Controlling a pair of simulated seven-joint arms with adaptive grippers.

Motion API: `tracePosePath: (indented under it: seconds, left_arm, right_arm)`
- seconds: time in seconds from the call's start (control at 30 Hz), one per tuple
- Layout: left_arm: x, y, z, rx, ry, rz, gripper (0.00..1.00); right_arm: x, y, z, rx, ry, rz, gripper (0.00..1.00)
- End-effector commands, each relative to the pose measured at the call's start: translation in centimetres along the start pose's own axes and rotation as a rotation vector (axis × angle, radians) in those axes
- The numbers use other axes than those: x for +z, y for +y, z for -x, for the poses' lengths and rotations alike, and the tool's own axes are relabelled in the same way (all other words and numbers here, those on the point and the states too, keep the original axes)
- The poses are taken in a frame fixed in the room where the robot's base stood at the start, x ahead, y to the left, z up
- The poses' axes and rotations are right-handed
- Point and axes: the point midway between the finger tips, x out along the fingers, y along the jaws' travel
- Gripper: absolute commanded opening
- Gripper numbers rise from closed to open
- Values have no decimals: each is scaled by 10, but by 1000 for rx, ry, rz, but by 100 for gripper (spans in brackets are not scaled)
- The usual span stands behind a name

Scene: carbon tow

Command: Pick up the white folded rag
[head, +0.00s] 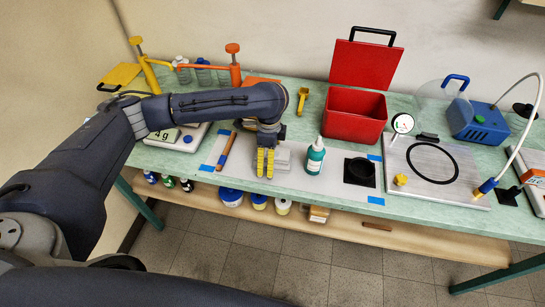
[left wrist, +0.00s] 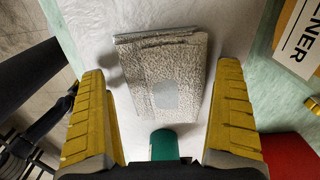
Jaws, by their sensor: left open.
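The folded rag (left wrist: 165,75) looks white-grey and terry-like in the left wrist view, with a lighter grey patch on it. It lies flat on a pale sheet, between my spread fingers as seen from above. In the head view the rag (head: 283,158) shows just right of my left gripper (head: 265,162), partly hidden by it. My left gripper (left wrist: 162,125) is open and empty, its yellow ridged fingers on either side of the rag's near end; I cannot tell the exact height. My right gripper is in neither view.
A green bottle (head: 315,156) stands close right of the rag; its green top (left wrist: 164,145) shows between my fingers. A wooden-handled tool (head: 227,150) lies to the left. A black square pad (head: 359,172), a red open box (head: 354,115) and a metal plate (head: 436,170) stand further right.

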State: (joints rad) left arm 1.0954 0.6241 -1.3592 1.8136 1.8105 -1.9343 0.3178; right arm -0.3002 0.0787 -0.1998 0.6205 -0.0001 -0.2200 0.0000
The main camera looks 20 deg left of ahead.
Motion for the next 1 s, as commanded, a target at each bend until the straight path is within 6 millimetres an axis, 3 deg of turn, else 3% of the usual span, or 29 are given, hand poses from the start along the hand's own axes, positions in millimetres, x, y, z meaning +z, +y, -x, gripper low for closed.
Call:
tracePosePath:
  seconds: [0.1,0.53,1.0]
  left_arm:
    - [0,0,0,0,0,0,99]
    - [0,0,0,0,0,0,49]
    - [0,-1,6,-3,-1,0,49]
  right_arm:
    - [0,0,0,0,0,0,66]
    - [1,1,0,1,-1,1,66]
    - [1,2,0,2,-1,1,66]
